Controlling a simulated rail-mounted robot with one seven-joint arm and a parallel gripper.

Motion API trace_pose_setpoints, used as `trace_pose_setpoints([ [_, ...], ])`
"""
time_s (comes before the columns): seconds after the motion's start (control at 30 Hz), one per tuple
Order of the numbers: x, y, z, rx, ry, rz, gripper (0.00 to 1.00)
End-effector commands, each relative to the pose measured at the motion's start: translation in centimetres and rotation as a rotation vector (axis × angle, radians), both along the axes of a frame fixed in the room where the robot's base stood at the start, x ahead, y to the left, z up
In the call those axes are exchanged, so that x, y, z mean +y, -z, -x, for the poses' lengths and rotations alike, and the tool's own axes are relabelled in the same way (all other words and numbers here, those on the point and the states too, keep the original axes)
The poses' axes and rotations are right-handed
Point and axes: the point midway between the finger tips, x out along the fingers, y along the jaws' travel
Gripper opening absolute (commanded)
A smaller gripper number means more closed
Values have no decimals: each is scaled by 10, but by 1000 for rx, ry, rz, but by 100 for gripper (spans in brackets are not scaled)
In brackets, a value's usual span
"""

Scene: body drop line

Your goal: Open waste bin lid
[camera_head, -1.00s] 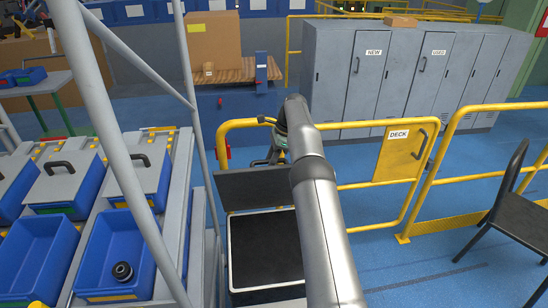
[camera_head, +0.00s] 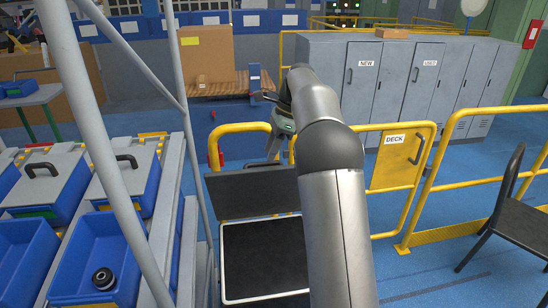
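The waste bin (camera_head: 223,262) is a box with a pale rim and a dark interior, below the middle of the camera_head view. Its dark grey lid (camera_head: 240,192) stands raised and tilted at the back edge, so the bin top is open. My gripper (camera_head: 272,152) is just behind and above the lid's upper right edge. My own arm covers part of the gripper and the bin's right side. The fingers are small and partly hidden. I cannot tell whether they are open or whether they touch the lid.
A yellow railing (camera_head: 380,128) with a DECK gate (camera_head: 398,160) runs behind and right of the bin. Blue bins (camera_head: 100,255) and a grey frame post (camera_head: 90,130) stand close on the left. Grey lockers (camera_head: 400,80) are behind; a black chair (camera_head: 515,215) is right.

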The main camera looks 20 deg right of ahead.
Motion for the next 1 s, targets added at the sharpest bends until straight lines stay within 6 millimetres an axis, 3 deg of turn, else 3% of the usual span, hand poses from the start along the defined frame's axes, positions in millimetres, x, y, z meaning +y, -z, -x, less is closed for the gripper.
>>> trace_pose_setpoints([
  [0.1,3,-6,18,-1,0,-1,38],
  [0.27,4,-13,30,-1,-1,-1,38],
  [0.83,7,-16,37,-9,-20,4,38],
  [0.93,15,-17,55,-46,-105,22,38],
  [1.0,26,-16,79,-92,-219,46,38],
])
